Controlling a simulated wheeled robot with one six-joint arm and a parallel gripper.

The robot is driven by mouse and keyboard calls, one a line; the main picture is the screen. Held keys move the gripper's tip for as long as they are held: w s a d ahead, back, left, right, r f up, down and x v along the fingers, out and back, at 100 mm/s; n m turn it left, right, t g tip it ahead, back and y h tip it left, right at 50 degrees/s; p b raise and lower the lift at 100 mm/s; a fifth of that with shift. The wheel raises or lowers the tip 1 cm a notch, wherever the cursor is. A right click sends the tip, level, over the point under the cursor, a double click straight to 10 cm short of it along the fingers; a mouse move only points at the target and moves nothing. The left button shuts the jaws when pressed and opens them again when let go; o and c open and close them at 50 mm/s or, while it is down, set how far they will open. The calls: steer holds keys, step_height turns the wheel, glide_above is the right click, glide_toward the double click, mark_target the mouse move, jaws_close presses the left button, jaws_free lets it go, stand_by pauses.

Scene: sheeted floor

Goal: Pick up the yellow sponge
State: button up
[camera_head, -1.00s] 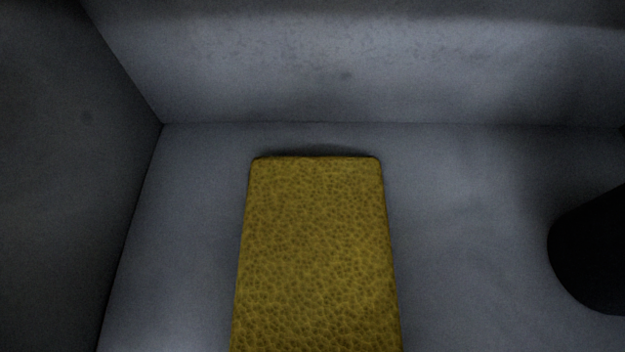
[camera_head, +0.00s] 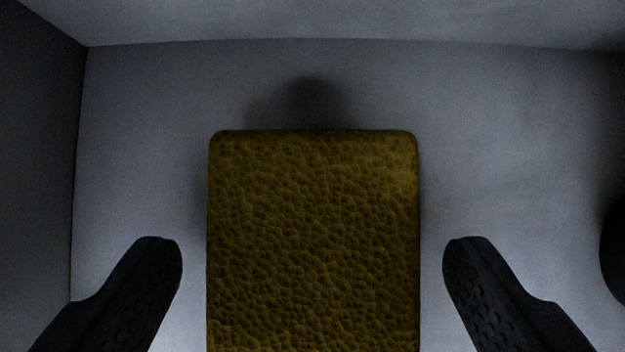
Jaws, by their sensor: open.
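The yellow sponge (camera_head: 313,220) lies on the grey floor in the middle of the head camera view, its near end cut off by the bottom edge. It looks dark yellow with a pored surface. My gripper (camera_head: 312,245) is open, with one black finger to the left of the sponge and one to the right. A narrow gap shows between each fingertip and the sponge's side. I cannot tell how high the fingertips are above the floor.
A grey wall (camera_head: 330,18) runs behind the sponge and another wall (camera_head: 35,150) stands at the left. A black rounded object (camera_head: 614,255) is partly in view at the right edge. Bare floor (camera_head: 510,140) lies behind and right of the sponge.

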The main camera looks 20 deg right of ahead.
steer(key=c, duration=1.1)
steer(key=shift+o, duration=0.2)
steer(key=shift+r, duration=0.25)
steer(key=s+a, duration=0.3)
steer(key=s, duration=0.5)
steer(key=s+a, duration=0.4)
steer(key=s, duration=0.4)
steer(key=shift+s, duration=0.3)
steer(key=shift+o, duration=0.7)
steer(key=shift+c, duration=0.2)
